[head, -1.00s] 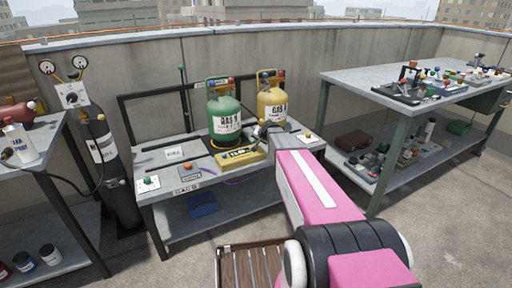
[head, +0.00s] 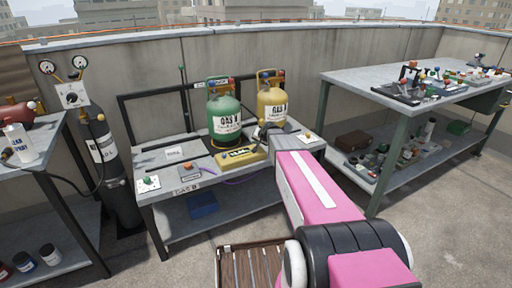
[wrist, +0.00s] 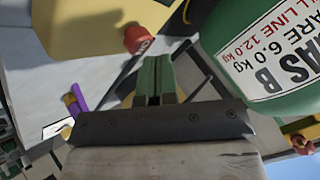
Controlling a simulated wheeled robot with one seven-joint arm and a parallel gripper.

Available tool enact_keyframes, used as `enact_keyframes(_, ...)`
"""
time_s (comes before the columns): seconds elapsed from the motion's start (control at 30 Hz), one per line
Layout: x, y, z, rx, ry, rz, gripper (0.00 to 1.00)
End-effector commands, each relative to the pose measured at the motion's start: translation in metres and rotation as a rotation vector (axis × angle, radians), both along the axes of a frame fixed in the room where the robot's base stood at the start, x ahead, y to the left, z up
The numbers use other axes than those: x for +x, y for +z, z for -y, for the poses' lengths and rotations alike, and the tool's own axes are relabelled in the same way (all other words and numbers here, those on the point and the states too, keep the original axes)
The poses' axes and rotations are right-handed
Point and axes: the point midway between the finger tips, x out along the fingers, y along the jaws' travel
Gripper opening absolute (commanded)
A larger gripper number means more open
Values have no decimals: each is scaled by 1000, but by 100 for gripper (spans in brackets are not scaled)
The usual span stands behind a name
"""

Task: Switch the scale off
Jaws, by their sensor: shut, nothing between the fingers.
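The scale's yellow display box (head: 240,157) lies on the bench, in front of the green cylinder (head: 224,118) marked GAS B. The cylinder seems to stand on the dark scale platform, which is mostly hidden. In the wrist view the yellow box (wrist: 90,22) fills the upper left, with a red button (wrist: 138,38) at its edge. My gripper (wrist: 153,68) is shut and empty, its green fingertips just below the button in that picture. Whether they touch it I cannot tell. The green cylinder (wrist: 275,55) is close on the right. In the head view my arm partly hides the gripper.
A yellow cylinder (head: 271,102) stands behind my gripper. A grey box with an orange button (head: 190,173) and a white plate with a green knob (head: 148,182) sit at the bench's front left. A cluttered table (head: 350,76) stands at the right.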

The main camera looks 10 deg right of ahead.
Motion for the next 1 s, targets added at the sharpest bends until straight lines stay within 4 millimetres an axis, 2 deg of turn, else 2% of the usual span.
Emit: enact_keyframes(1.0, 0, -7, 0, 0, 0, 0, 0)
